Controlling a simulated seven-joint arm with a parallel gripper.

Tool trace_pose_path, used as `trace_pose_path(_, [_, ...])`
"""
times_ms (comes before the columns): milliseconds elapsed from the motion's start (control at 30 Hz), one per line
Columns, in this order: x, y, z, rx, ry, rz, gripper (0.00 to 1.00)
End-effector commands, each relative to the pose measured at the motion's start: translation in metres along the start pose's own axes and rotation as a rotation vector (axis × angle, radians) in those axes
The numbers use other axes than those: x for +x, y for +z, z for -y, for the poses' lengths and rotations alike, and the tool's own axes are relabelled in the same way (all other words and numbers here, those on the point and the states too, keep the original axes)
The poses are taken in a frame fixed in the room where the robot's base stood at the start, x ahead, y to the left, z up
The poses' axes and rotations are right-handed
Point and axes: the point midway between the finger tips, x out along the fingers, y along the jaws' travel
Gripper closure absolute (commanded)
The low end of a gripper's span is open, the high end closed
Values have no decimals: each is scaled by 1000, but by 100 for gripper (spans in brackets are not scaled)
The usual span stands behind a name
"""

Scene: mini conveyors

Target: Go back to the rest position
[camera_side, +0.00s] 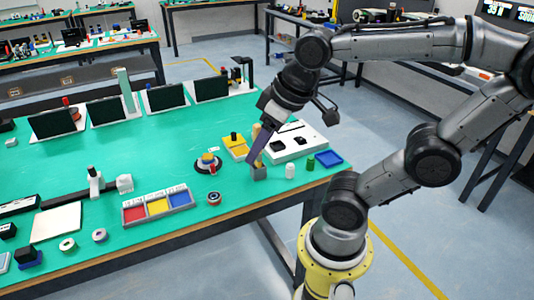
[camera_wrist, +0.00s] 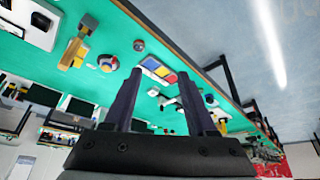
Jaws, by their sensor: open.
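My gripper (camera_side: 256,158) is in the side view above the right part of the green table, its dark fingers slanting down to the left. In the wrist view my gripper (camera_wrist: 160,75) shows two dark fingers spread apart with nothing held between them. In the side view the fingers overlap a tan upright piece on a grey block (camera_side: 259,173); I cannot tell whether they touch it. The arm reaches in from the right.
A tray with red, yellow and blue compartments (camera_side: 133,215) lies near the front edge. A round device (camera_side: 208,163), yellow block (camera_side: 236,148), white box (camera_side: 290,143) and blue tray (camera_side: 328,158) surround the gripper. Dark screens (camera_side: 53,123) line the back. Mid-table is clear.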

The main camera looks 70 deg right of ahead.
Motion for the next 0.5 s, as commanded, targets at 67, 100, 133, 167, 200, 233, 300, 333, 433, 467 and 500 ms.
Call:
trace_pose_path(67, [0, 14, 8, -48, -22, -32, 43])
trace_pose_path(100, [1, 18, 11, -62, -28, -42, 43])
trace_pose_path(133, [1, 20, 12, -71, -32, -48, 43])
trace_pose_path(167, [1, 22, 13, -76, -35, -53, 43])
trace_pose_path(200, [2, 23, 13, -80, -37, -55, 43])
trace_pose_path(233, [2, 24, 14, -82, -38, -56, 43])
trace_pose_path(300, [2, 24, 14, -83, -38, -56, 43])
trace_pose_path(333, [2, 24, 14, -82, -38, -56, 43])
trace_pose_path(433, [2, 24, 14, -81, -38, -55, 43])
trace_pose_path(467, [2, 24, 14, -81, -38, -55, 43])
trace_pose_path(500, [2, 24, 14, -81, -37, -55, 43])
